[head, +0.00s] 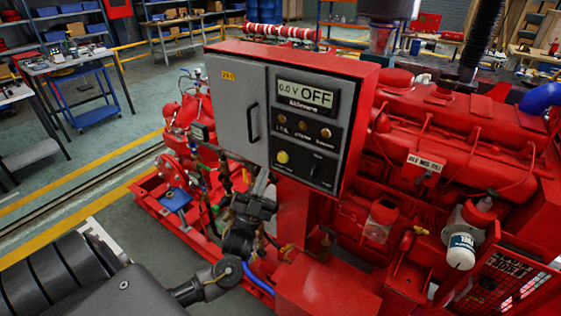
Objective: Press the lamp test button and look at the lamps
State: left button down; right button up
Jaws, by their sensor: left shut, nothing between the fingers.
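The control box stands on the red pumpset, its grey front (259,70) facing me. Its display (305,95) reads "0.0 V OFF". Below it is a row of three small lamps: left (282,119), middle (303,126) and right (326,133). They look dull amber, with no clear glow. A round yellow button (283,157) sits on the lower black plate, beside a dark switch (313,170); their labels are too small to read. My left gripper (250,192) is shut and empty, below and left of the yellow button, apparently apart from it. My right gripper is out of view.
A door handle (253,122) sticks out left of the lamps. The red engine (450,140) with its filter (461,248) fills the right side. Hoses and pipes crowd the space below the box. Workbenches (70,62) stand far left, with open floor before them.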

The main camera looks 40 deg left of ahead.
aim_at(282, 158)
pick_arm(q)
jog(key=shift+w+a+b, duration=0.1)
jog(key=shift+w+b, duration=0.6)
jog(key=shift+w, duration=1.65)
jog(key=shift+w, duration=0.15)
jog(key=shift+w, duration=0.3)
jog(key=shift+w+b, duration=0.35)
dwell(0.9)
jog(key=shift+s, duration=0.1)
jog(key=shift+s+p, duration=0.35)
jog(key=shift+s, duration=0.35)
